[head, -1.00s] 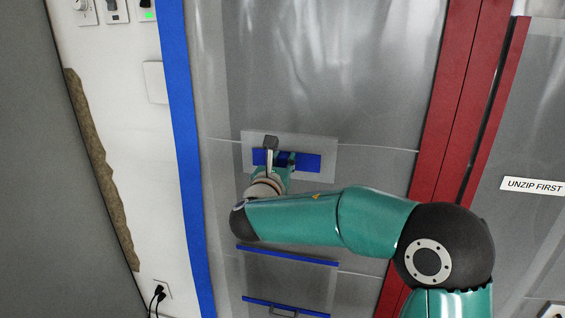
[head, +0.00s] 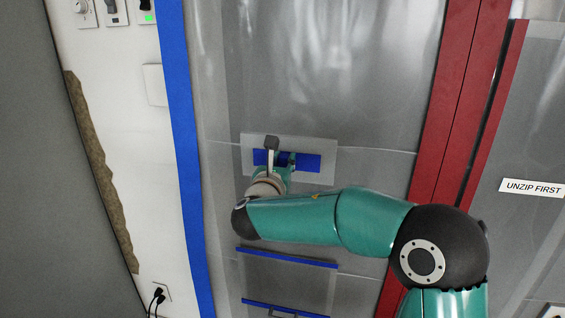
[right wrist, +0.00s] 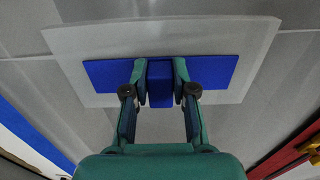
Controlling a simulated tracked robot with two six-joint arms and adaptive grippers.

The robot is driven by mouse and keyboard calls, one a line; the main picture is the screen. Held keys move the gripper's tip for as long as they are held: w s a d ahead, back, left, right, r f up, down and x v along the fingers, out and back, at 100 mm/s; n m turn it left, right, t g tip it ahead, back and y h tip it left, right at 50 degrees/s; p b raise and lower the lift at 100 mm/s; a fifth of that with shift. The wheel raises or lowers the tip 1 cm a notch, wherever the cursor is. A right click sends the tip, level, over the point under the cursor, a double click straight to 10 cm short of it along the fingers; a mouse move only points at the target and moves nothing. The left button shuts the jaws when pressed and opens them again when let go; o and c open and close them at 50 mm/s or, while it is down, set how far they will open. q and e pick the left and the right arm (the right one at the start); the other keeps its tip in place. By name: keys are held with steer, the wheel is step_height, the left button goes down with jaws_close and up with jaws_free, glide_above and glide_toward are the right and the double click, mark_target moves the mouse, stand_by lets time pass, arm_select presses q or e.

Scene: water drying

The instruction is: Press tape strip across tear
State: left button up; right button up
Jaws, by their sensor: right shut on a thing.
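The blue tape strip (head: 308,162) lies level across a pale translucent patch (head: 327,145) on the grey plastic sheet. In the right wrist view the strip (right wrist: 215,72) spans most of the pale patch (right wrist: 75,40). My right gripper (head: 281,160) is at the middle of the strip. In the right wrist view its fingers (right wrist: 159,82) are closed on a blue block-like part of the strip. I cannot make out the tear; the patch, strip and fingers cover this area. My left gripper is not in view.
Two blue bands (head: 290,257) cross the sheet lower down. Blue tape (head: 182,150) edges the sheet on the left, and a red border (head: 450,110) runs on the right. An "UNZIP FIRST" label (head: 532,188) is at far right. A white wall with a ragged brown strip (head: 98,165) is at left.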

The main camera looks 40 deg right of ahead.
steer(key=shift+w+d+r, duration=0.1)
steer(key=shift+d, duration=0.05)
steer(key=o, duration=0.9)
